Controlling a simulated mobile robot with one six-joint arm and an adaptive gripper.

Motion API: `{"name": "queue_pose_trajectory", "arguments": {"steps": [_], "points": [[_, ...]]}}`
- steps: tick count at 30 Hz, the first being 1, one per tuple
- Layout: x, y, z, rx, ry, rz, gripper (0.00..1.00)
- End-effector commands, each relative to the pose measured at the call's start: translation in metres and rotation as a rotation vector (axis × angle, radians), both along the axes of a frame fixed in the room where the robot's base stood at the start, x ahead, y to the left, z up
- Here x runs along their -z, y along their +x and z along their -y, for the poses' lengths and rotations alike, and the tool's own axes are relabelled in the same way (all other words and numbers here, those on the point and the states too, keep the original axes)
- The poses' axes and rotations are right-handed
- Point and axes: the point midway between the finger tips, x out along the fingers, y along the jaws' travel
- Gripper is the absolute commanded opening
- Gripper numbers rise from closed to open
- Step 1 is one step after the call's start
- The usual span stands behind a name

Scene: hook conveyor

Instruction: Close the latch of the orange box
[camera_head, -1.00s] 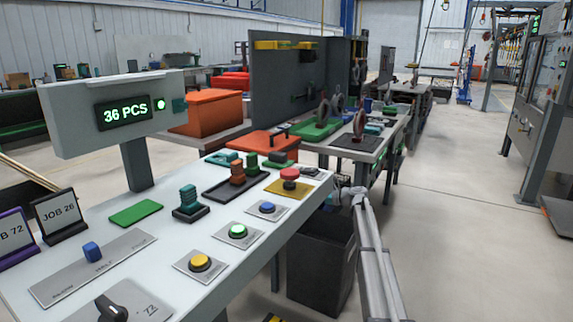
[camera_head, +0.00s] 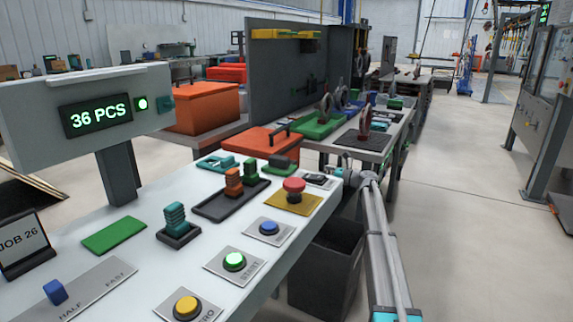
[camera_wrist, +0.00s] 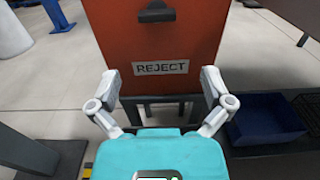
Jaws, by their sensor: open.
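In the wrist view an orange box (camera_wrist: 165,45) with a "REJECT" label stands ahead on a grey frame. A dark latch (camera_wrist: 158,12) sits on its front, at the top edge of the picture; whether it is open or closed cannot be told. My gripper (camera_wrist: 161,82) is open and empty, its two fingers spread low in front of the box, apart from the latch. In the head view an orange box with a dark handle (camera_head: 258,143) shows behind the console; its latch is hidden. My gripper's end (camera_head: 350,178) is small and partly hidden there.
A white console (camera_head: 130,265) with buttons and a red knob (camera_head: 294,188) fills the left foreground. A dark bin (camera_head: 327,265) stands below its right end. Another orange box (camera_head: 205,107) is farther back. A blue bin (camera_wrist: 265,115) lies right in the wrist view.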

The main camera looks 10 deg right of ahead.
Motion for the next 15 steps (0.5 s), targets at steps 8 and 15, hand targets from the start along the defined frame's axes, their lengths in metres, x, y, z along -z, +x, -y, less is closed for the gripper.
{"name": "queue_pose_trajectory", "arguments": {"steps": [8, 15], "points": [[0.000, 0.002, -0.017, -0.017, 0.000, 0.000, 1.00], [0.000, 0.006, -0.028, -0.025, -0.001, 0.001, 1.00]]}}
